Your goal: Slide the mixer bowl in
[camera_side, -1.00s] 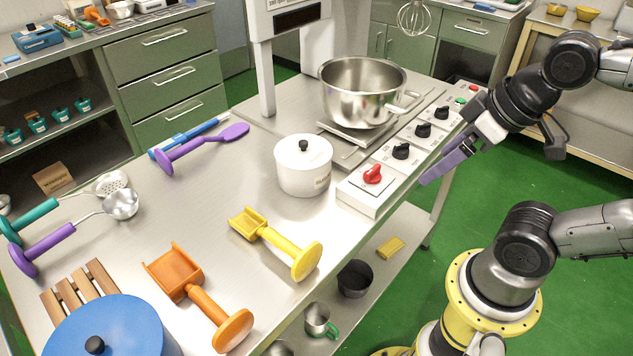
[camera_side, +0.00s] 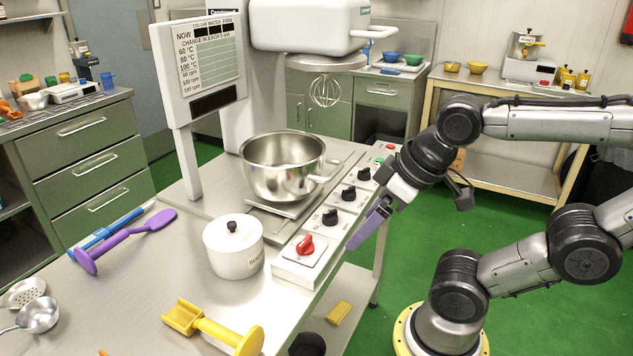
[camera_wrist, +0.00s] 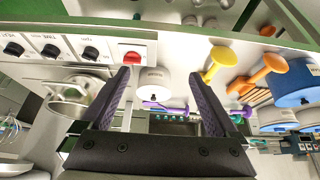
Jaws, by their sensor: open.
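The steel mixer bowl (camera_side: 272,182) stands upright on a flat metal plate (camera_side: 285,208) at the back of the bench. Its handle (camera_side: 325,174) points right, towards the control panel. The mixer head (camera_side: 310,28) with its wire whisk (camera_side: 325,92) hangs higher, behind and right of the bowl; the whisk is not in the bowl. My gripper (camera_side: 354,242) is beside the panel's right side, apart from the bowl and angled downwards. In the wrist view its two purple fingers (camera_wrist: 159,76) are open and empty, with the bowl (camera_wrist: 72,90) to their left.
The control panel (camera_side: 290,268) with several black knobs and a red knob (camera_side: 305,244) lies between my gripper and the bowl. A white lidded pot (camera_side: 233,252) stands left of it. A yellow scoop (camera_side: 215,330) and purple spoon (camera_side: 125,238) lie on the bench. A display board (camera_side: 205,65) stands behind.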

